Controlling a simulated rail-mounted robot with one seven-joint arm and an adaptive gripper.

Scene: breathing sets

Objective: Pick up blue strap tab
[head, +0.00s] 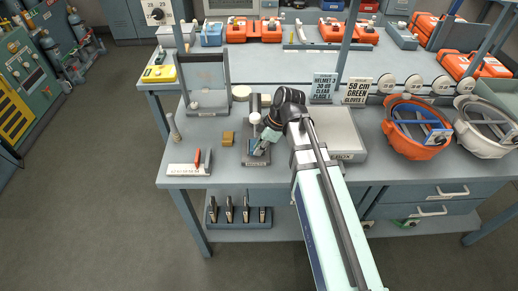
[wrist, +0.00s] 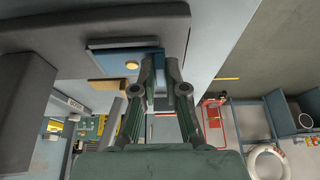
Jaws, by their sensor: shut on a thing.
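The blue strap tab (wrist: 159,76) shows as a narrow blue strip between the two fingertips of my gripper (wrist: 160,85) in the wrist view. My gripper is shut on it. A wider blue plate (wrist: 115,58) with a round yellow knob lies beside the fingers, against a dark grey body; I cannot tell how it joins the tab. In the head view my gripper (head: 260,146) is low over a small dark stand (head: 256,160) at the workbench's front, and my arm hides part of it.
The grey workbench (head: 220,145) also holds a yellow-brown block (head: 228,138), a white tray with a red marker (head: 188,169), a grey case (head: 345,145) on the right and an orange helmet (head: 420,145). A grey frame (head: 205,85) stands behind left.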

